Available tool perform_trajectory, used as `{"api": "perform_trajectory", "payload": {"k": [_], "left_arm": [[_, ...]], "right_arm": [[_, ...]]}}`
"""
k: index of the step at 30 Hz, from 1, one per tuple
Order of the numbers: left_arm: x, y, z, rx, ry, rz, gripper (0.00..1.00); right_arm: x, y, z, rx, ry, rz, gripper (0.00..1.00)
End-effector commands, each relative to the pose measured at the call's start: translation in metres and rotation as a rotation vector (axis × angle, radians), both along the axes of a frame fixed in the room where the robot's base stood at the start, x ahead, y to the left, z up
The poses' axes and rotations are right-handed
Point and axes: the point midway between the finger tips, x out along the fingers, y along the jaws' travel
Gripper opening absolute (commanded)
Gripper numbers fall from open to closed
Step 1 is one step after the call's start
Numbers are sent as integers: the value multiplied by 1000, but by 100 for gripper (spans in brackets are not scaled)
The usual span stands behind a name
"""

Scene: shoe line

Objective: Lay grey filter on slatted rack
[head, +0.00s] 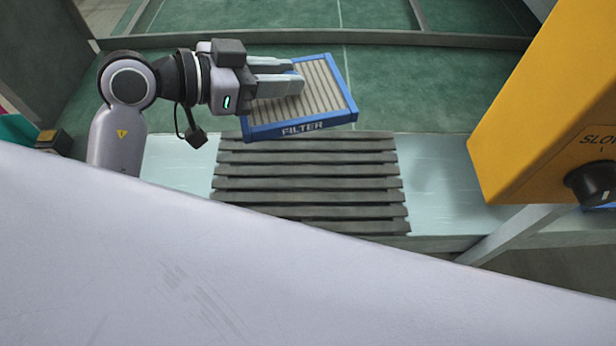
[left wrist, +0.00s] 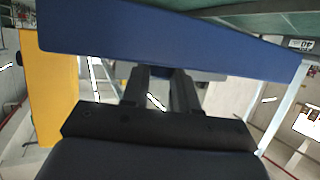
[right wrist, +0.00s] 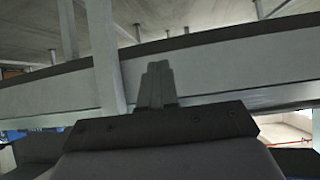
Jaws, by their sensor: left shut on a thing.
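The filter (head: 325,85) has a blue frame marked FILTER and grey-beige pleats. In the head view it is tilted, above and beyond the far edge of the slatted rack (head: 310,184). My left gripper (head: 297,76) is shut on its left side. In the left wrist view the blue frame (left wrist: 170,38) crosses above the left fingers (left wrist: 163,75). The rack's dark grey slats are bare, and its near left part is hidden by a pale surface. My right gripper (right wrist: 157,78) shows only in the right wrist view, shut and empty, in front of a grey beam.
The rack lies on a pale bench (head: 440,180). A yellow control box (head: 545,110) with a black knob (head: 590,184) stands close at the right. A green surface (head: 420,85) lies behind the bench. A large pale surface fills the foreground.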

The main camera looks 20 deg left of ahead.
Motion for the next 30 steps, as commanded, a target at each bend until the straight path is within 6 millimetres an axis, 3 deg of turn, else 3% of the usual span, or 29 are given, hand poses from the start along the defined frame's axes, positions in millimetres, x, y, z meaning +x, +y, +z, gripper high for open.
{"api": "perform_trajectory", "payload": {"k": [1,9,14,30], "left_arm": [[1,-6,3,9,-8,-45,0],[-9,-26,26,4,-2,-221,0],[-13,-28,21,-1,3,-252,0],[-14,-28,-110,-5,6,-252,0]], "right_arm": [[0,0,-10,1,0,0,0],[2,1,-26,4,-3,0,0],[2,2,-31,7,-3,0,0],[5,10,-56,27,9,11,0]]}}
